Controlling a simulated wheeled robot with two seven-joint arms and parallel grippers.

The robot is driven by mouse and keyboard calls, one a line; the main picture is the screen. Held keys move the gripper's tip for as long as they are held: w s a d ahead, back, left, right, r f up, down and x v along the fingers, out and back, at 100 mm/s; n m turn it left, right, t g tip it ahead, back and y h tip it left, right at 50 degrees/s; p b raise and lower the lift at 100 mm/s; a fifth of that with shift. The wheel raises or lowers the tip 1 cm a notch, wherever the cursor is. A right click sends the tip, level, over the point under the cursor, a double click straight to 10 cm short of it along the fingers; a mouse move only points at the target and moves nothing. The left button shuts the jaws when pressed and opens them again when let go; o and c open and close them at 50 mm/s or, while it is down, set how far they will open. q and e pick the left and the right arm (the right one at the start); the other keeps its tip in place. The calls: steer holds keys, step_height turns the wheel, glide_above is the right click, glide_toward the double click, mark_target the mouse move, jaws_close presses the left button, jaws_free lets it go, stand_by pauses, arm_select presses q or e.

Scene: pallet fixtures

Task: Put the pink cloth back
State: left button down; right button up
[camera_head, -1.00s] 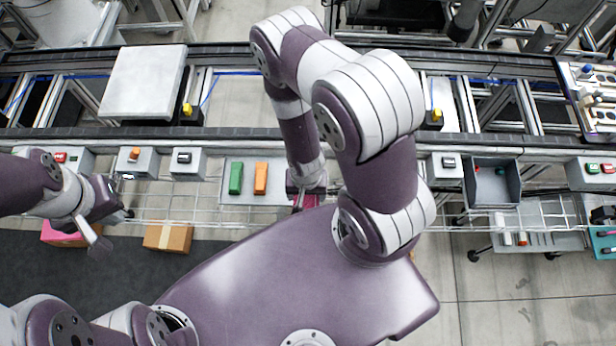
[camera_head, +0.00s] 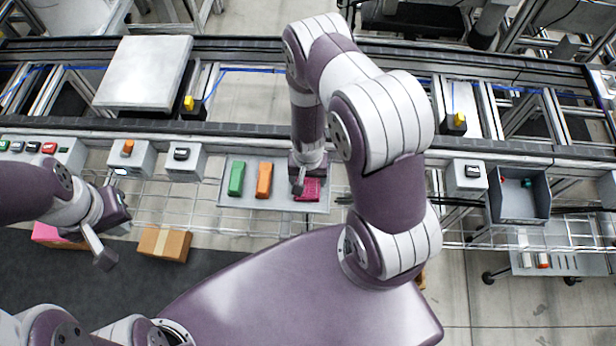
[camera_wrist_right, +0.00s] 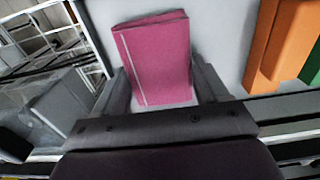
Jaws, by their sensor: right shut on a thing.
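The pink cloth (camera_head: 313,188) is a folded, block-like piece at the right end of a light grey tray (camera_head: 236,203). My right gripper (camera_head: 303,184) is over it, with its arm covering part of the view. In the right wrist view, the cloth (camera_wrist_right: 157,58) sits between the two fingers (camera_wrist_right: 164,88), which are shut on it. The grey tray surface shows behind the cloth; whether the cloth touches it, I cannot tell. My left gripper (camera_head: 106,218) is at the left, away from the tray, with fingers apart and nothing visible between them.
A green block (camera_head: 236,178) and an orange block (camera_head: 264,180) lie left of the cloth on the tray. Grey button boxes (camera_head: 184,162) line the rail. A grey bin (camera_head: 518,205) is at the right.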

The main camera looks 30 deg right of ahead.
steer(key=o, duration=1)
steer(key=shift+r, duration=0.45)
step_height(320, 180, up, 16)
steer(key=n+b, duration=0.1)
steer(key=n, duration=0.1)
step_height(320, 180, up, 10)
steer(key=n+t, duration=0.1)
steer(key=n, duration=0.4)
glide_above(305, 180)
steer(key=s+a, duration=0.2)
steer(key=s, duration=0.3)
steer(key=shift+f, duration=0.2)
